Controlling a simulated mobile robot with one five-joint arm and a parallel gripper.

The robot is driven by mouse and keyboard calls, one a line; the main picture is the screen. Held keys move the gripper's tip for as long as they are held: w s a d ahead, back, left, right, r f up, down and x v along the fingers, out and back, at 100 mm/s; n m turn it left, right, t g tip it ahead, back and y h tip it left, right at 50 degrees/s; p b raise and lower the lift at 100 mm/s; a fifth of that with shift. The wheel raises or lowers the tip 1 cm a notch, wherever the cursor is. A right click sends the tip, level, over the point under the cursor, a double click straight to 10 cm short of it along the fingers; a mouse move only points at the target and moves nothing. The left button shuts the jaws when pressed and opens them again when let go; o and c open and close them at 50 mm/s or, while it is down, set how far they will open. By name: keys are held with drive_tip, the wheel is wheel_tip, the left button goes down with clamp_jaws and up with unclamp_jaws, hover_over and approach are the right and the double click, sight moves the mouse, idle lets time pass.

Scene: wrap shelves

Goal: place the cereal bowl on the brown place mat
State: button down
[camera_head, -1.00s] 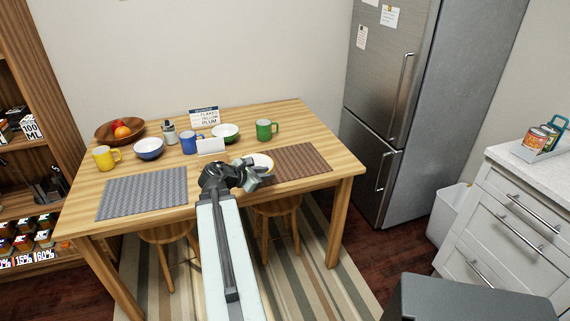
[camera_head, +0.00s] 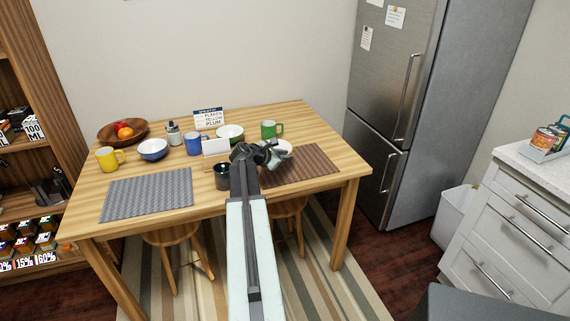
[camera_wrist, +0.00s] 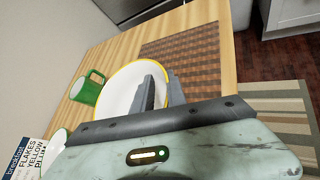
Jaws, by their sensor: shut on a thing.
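The white bowl with a yellow rim (camera_wrist: 124,92) is held at its edge by my gripper (camera_wrist: 162,88). In the head view the bowl (camera_head: 286,147) shows partly behind my gripper (camera_head: 272,155), near the back left part of the brown place mat (camera_head: 315,164). In the wrist view the brown mat (camera_wrist: 190,55) is bare and lies beyond the fingers. I cannot tell how high the bowl is above the table. Part of the bowl is hidden by the fingers and wrist.
A grey mat (camera_head: 147,194) lies left. The fridge (camera_head: 390,110) stands at right.

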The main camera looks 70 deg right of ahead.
drive_tip(key=shift+w+d, duration=0.15)
drive_tip(key=shift+d, duration=0.75)
drive_tip(key=f+b, duration=0.4)
drive_tip(key=shift+a, duration=0.2)
drive_tip(key=shift+r, duration=0.2)
drive_tip(key=shift+f, duration=0.1)
drive_tip(key=c, duration=1.3)
unclamp_jaws()
